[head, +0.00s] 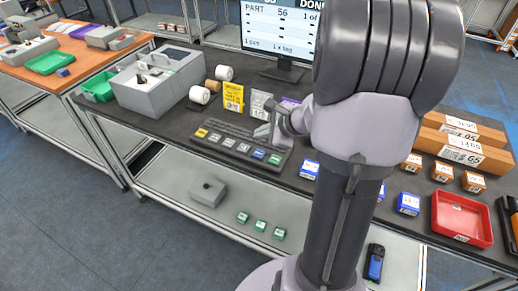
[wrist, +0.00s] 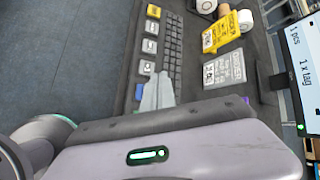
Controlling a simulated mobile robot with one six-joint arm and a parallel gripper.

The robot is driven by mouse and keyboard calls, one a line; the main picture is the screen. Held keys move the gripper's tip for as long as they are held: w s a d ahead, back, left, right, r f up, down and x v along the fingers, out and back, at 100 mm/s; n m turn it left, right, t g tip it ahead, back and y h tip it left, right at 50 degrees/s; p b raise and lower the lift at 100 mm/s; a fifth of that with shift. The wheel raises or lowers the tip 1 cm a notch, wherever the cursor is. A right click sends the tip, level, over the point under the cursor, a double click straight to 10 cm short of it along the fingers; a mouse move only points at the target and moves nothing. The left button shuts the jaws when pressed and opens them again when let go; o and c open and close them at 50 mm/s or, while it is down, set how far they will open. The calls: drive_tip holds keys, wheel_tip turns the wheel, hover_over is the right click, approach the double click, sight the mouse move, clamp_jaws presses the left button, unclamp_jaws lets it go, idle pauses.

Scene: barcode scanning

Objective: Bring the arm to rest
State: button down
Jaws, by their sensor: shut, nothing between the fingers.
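My gripper (head: 268,131) is over the right part of a dark keyboard panel (head: 215,147) on the workbench, in the head view. In the wrist view its fingers (wrist: 157,92) are together with nothing between them, above the panel's row of labelled keys (wrist: 147,47). My arm fills the right middle of the head view and hides part of the bench behind it. I cannot tell whether the fingertips touch the panel.
A monitor (head: 283,28) stands behind the panel. A yellow card (head: 233,97), white rolls and a grey printer-like box (head: 158,78) are to the left. Small blue boxes, orange boxes and a red tray (head: 462,218) are to the right. Open floor lies at left.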

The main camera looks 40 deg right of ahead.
idle(0.7)
drive_tip(key=s+a+r+n+g+y, duration=0.1)
drive_tip(key=a+r+n, duration=0.25)
drive_tip(key=a, duration=0.45)
drive_tip(key=s+a+r+n+g+y, duration=0.1)
drive_tip(key=s+a+r+n, duration=0.15)
drive_tip(key=a+n, duration=0.4)
drive_tip(key=s+a+r+n+y, duration=0.1)
drive_tip(key=a+r+n, duration=0.25)
drive_tip(key=a, duration=0.65)
drive_tip(key=s+a+r+n, duration=0.1)
drive_tip(key=s+a+n, duration=0.2)
drive_tip(key=s, duration=0.3)
drive_tip(key=s+a+r+n+g+h, duration=0.1)
drive_tip(key=s+a+n, duration=0.2)
drive_tip(key=s+n, duration=0.2)
drive_tip(key=shift+s+h, duration=0.3)
drive_tip(key=shift+s, duration=0.3)
